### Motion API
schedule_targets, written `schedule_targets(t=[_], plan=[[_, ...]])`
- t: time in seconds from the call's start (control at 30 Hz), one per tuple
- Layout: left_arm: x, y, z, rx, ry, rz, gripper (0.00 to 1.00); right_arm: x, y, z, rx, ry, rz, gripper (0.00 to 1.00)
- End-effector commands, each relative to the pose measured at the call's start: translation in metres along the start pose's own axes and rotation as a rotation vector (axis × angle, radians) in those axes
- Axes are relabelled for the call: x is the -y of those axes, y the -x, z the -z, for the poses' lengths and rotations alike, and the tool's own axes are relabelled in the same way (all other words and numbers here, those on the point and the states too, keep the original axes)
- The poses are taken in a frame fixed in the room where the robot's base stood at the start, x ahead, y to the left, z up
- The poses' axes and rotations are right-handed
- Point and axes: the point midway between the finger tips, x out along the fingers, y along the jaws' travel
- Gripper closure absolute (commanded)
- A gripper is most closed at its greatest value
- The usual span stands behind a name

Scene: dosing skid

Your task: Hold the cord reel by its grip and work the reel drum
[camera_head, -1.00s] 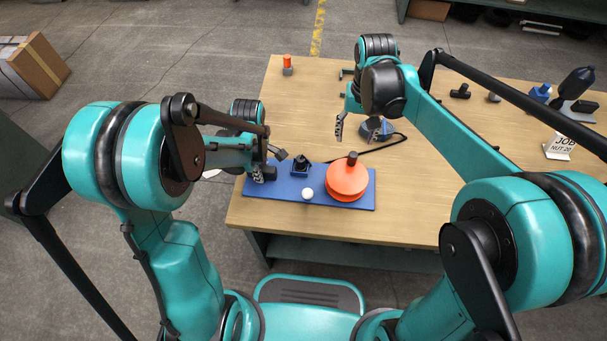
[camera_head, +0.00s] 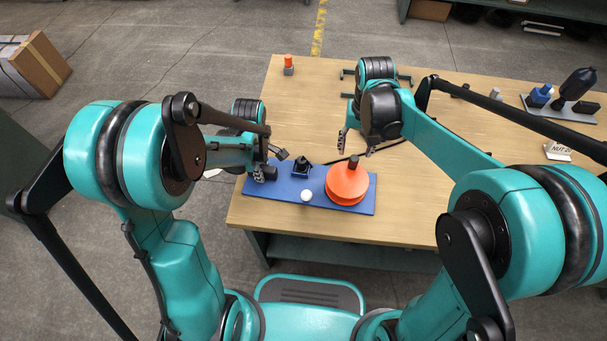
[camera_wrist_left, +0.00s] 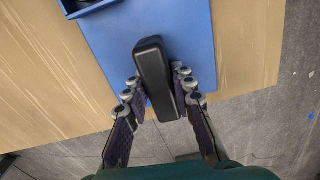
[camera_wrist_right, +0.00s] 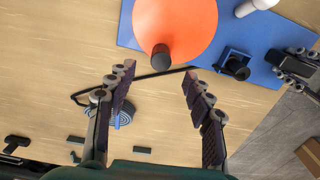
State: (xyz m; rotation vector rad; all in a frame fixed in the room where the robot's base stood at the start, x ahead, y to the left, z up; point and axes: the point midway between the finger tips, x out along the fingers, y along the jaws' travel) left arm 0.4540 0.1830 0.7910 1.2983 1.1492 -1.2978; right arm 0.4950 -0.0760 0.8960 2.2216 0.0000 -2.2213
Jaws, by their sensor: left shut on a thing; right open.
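The orange reel drum (camera_head: 346,184) sits on the right part of a blue base plate (camera_head: 320,203), with a dark knob (camera_head: 353,162) standing on its top. The black grip (camera_wrist_left: 154,75) is at the plate's left end. My left gripper (camera_head: 270,168) is shut on this grip, with its fingers on both sides in the left wrist view. My right gripper (camera_head: 355,143) is open and empty, just behind the drum and apart from it. In the right wrist view the drum (camera_wrist_right: 180,25) and knob (camera_wrist_right: 161,56) lie ahead of the open fingers (camera_wrist_right: 155,85).
A dark cord and a blue-grey coil (camera_wrist_right: 115,117) lie behind the drum. An orange-capped item (camera_head: 288,64) stands at the back left.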

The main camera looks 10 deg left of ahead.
Motion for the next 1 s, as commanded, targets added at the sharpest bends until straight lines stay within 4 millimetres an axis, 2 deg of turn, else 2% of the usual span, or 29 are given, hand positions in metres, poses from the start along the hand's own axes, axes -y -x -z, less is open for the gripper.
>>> schedule_targets(t=[0.33,0.77,1.0], plan=[[0.0,0.0,0.0,0.0,-0.002,0.0,1.0,0.0,-0.029,0.0,0.0,0.0,0.0,0.48],[0.0,0.0,0.0,0.0,-0.002,0.0,1.0,0.0,-0.035,0.0,0.0,0.0,0.0,0.48],[0.0,0.0,0.0,0.0,-0.002,0.0,1.0,0.0,-0.035,0.0,0.0,0.0,0.0,0.65]])
